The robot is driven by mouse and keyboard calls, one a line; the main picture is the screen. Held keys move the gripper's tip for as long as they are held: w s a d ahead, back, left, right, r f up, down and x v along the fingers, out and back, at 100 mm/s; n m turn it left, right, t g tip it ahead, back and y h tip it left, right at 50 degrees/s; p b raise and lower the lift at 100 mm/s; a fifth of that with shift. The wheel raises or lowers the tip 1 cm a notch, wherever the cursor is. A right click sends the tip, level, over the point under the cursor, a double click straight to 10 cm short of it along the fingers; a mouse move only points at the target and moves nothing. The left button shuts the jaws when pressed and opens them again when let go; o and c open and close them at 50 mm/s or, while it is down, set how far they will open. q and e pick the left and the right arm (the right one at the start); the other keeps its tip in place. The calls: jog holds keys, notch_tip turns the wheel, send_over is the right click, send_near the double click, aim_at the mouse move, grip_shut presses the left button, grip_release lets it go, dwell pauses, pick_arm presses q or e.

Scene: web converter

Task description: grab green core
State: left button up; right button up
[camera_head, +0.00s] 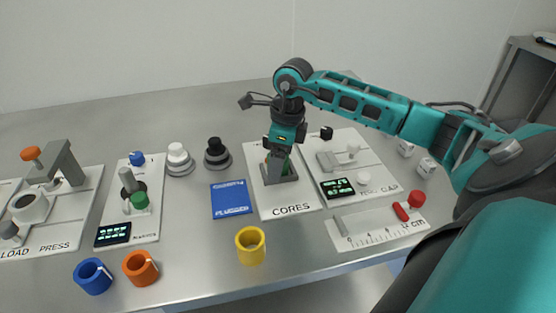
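My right gripper (277,165) points down over the dark grey holder (288,177) on the white board marked CORES (292,210). A small green piece (286,166), likely the green core, shows at the holder beside and partly behind the fingers. The fingers hide most of it, and I cannot tell whether they are closed on it or only around it. My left gripper is not in view.
Blue, orange and yellow rings (251,245) stand along the table's front. A blue card (231,199) lies left of the board. Stations with a press (62,165), a green knob (139,200) and a cap (364,178) flank it. A ruler plate (380,232) lies front right.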

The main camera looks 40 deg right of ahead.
jog(key=shift+c, duration=0.4)
jog(key=c, duration=1)
jog(key=shift+o, duration=0.2)
jog(key=shift+r, duration=0.15)
